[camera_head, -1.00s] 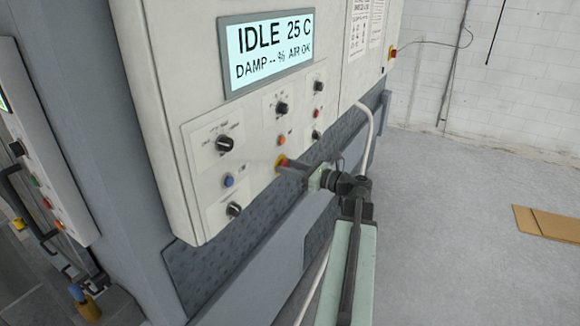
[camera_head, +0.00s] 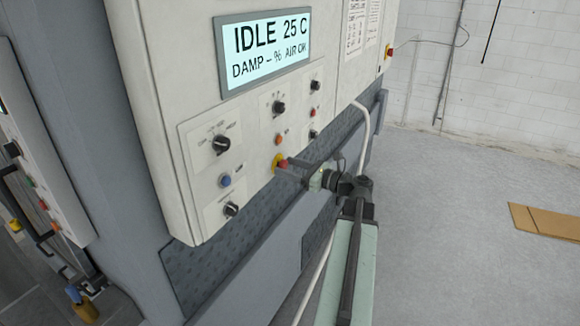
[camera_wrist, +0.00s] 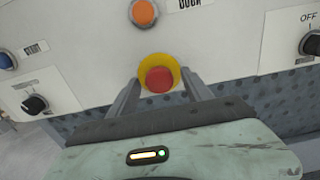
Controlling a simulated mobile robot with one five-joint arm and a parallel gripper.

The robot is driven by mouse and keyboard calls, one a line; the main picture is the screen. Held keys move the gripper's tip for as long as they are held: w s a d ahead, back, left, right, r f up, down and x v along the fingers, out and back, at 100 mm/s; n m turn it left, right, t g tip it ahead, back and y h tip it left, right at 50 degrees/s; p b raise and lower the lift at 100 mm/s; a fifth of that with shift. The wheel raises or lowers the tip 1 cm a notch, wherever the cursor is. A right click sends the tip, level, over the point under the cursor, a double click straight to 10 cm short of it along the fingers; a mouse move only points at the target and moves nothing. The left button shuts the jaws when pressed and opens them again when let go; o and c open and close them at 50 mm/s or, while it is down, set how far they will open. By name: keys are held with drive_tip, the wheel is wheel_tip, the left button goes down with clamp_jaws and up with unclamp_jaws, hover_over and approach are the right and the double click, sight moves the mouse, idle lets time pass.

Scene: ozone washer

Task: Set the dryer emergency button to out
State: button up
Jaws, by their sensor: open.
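The emergency button is a red mushroom knob on a yellow ring, low on the dryer's control panel (camera_head: 245,120). In the wrist view the red button (camera_wrist: 159,79) sits at the centre, between and just beyond the tips of my gripper (camera_wrist: 160,88). In the head view my gripper (camera_head: 295,168) reaches from the right up to the button (camera_head: 281,163), with its fingers at or very near it. The fingers are apart, one on each side of the button. I cannot tell whether they touch it, or whether the button is in or out.
An orange button (camera_wrist: 144,12) is just above, a blue button (camera_wrist: 7,59) and a black knob (camera_wrist: 35,104) are to the left, and another black knob (camera_wrist: 311,43) is to the right. A display (camera_head: 265,48) reads IDLE 25 C. Open floor lies right, with cardboard (camera_head: 538,223).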

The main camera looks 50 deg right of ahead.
drive_tip(key=v, duration=0.7)
drive_tip(key=shift+s, duration=0.4)
drive_tip(key=shift+d, duration=0.1)
